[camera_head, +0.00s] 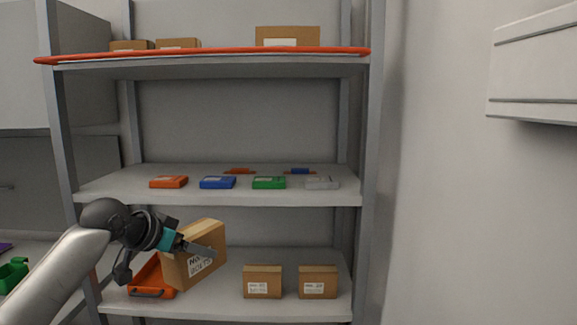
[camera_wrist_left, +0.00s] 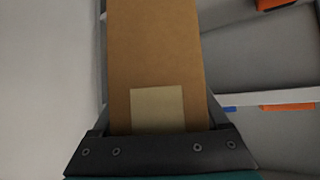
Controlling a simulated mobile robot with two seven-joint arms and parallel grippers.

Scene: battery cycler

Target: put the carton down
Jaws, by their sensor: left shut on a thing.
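A brown carton (camera_head: 206,246) with a white printed label is held tilted in my left gripper (camera_head: 198,250), above the left part of the lower shelf (camera_head: 230,300). In the left wrist view the carton (camera_wrist_left: 155,55) fills the space between the two fingers (camera_wrist_left: 158,125), with a pale label near the palm. The gripper and carton hide part of an orange tray (camera_head: 152,278) on that shelf. I cannot tell whether the carton touches the tray. My right gripper is not in view.
Two small cartons (camera_head: 262,281) (camera_head: 318,281) stand on the lower shelf, right of the tray. The middle shelf (camera_head: 220,196) holds several coloured devices and sits above the held carton. More cartons (camera_head: 287,36) are on the top shelf. Metal posts (camera_head: 370,160) bound the rack.

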